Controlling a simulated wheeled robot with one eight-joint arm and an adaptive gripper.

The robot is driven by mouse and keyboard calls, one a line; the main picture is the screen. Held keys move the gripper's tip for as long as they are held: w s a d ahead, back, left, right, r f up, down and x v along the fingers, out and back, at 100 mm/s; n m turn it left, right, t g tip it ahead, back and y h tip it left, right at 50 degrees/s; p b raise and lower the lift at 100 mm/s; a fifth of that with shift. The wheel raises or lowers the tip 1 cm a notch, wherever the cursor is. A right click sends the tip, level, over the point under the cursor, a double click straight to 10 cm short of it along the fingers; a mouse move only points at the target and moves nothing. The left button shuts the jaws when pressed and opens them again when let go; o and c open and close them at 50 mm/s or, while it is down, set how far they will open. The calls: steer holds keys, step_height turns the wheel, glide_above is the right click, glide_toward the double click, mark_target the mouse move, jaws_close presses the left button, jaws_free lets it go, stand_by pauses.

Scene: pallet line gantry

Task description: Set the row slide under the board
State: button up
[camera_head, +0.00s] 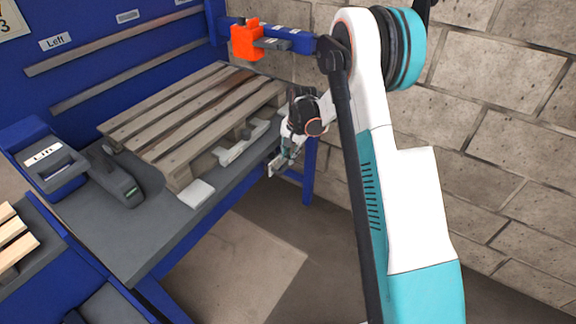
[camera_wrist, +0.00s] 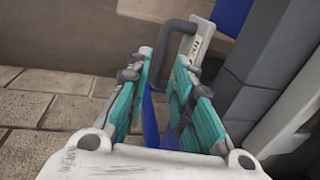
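A wooden pallet with slatted boards (camera_head: 185,128) lies on the grey bench. A pale, narrow slide-like bar (camera_head: 243,144) lies at its right side, close to the bench edge; I cannot tell how far it reaches under the boards. My gripper (camera_head: 276,166) is just off the bench's right edge, below the bar's level in the picture. In the wrist view my gripper (camera_wrist: 164,55) has its teal fingers apart. A pale piece with a dark bent handle (camera_wrist: 203,28) shows beyond the fingertips, the handle near the gap; I cannot tell if they touch.
A small white block (camera_head: 196,193) sits at the pallet's near corner. A grey handheld device (camera_head: 116,180) and a blue labelled box (camera_head: 50,167) stand on the left. An orange block (camera_head: 247,39) is on the blue beam behind. A block wall (camera_head: 510,130) bounds the right.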

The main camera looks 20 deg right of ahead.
mark_target(287, 164)
steer(key=shift+w+a+f+b, duration=0.15)
steer(key=shift+f+b, duration=0.15)
steer(key=shift+f, duration=0.8)
steer(key=shift+w+a+f+b, duration=0.15)
steer(key=shift+f+b, duration=0.15)
steer(key=shift+f, duration=0.75)
steer(key=shift+d, duration=0.1)
jaws_close()
steer(key=shift+d, duration=0.15)
